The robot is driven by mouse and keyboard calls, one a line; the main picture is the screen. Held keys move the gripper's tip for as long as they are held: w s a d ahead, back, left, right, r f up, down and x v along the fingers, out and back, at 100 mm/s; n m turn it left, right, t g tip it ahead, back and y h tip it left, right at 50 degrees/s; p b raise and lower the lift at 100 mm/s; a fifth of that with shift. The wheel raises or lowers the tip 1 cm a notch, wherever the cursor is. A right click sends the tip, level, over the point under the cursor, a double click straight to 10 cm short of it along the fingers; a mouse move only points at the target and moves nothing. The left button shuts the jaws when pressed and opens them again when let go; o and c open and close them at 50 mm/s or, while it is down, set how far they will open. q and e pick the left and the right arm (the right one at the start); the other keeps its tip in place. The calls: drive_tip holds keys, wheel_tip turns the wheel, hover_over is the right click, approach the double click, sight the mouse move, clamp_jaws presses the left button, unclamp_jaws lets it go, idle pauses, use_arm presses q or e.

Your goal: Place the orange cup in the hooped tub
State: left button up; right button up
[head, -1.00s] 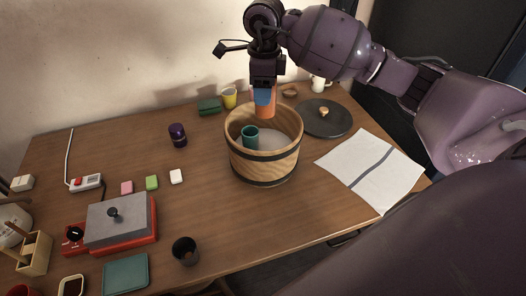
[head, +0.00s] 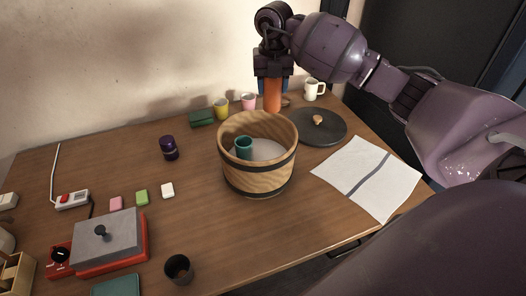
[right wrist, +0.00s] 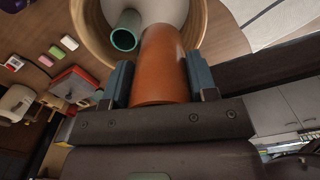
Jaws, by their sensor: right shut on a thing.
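The orange cup (head: 272,97) is held in my right gripper (head: 273,88), whose blue fingers sit on either side of it. In the head view the cup's lower end shows at the far rim of the hooped tub (head: 254,181), a wooden tub with dark bands. In the right wrist view the cup (right wrist: 163,65) is between the two fingers (right wrist: 160,82) and overlaps the tub's pale inside (right wrist: 165,12). A teal cup (head: 243,146) stands inside the tub, towards its left. My left gripper is not in view.
A dark round lid (head: 330,134) and a white cloth (head: 350,190) lie right of the tub. A pink cup (head: 248,101), yellow cup (head: 221,108) and white mug (head: 314,89) stand behind. A dark cup (head: 179,268) stands near the front edge.

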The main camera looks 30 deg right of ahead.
wheel_tip(320, 180, down, 19)
drive_tip(key=shift+r+b, duration=0.1)
drive_tip(key=shift+b, duration=1.15)
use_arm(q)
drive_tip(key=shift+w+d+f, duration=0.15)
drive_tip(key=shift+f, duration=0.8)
use_arm(e)
drive_tip(key=o, duration=1.1)
